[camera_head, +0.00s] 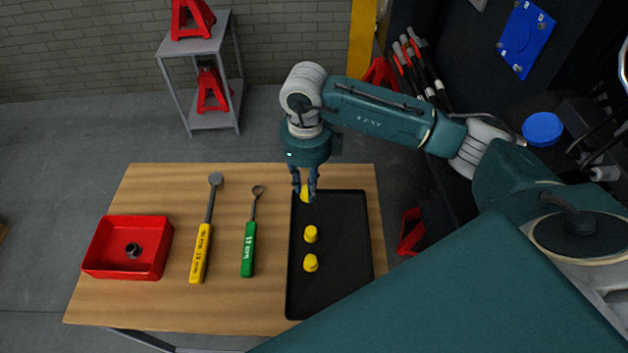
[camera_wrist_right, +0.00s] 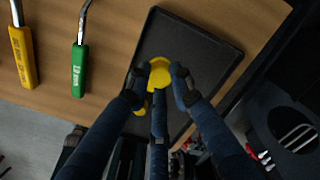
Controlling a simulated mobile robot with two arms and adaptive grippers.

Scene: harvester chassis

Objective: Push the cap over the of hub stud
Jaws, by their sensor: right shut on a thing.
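My right gripper (camera_head: 304,186) points down over the far end of the black tray (camera_head: 345,240) and is shut on a yellow cap (camera_head: 305,194). In the right wrist view the fingers (camera_wrist_right: 162,84) close around this yellow cap (camera_wrist_right: 159,72), over the tray (camera_wrist_right: 205,48). Whether the cap still touches the tray is hard to tell. Two more yellow caps, a middle one (camera_head: 311,233) and a near one (camera_head: 311,263), stand on the tray. I cannot make out a hub stud for certain. My left gripper is not in view.
On the wooden table (camera_head: 150,190) lie a red bin (camera_head: 102,243) with a dark part, a yellow-handled tool (camera_head: 201,250) and a green-handled tool (camera_head: 249,245). The dark chassis at right carries a blue studded plate (camera_head: 525,38) and a blue disc (camera_head: 542,128).

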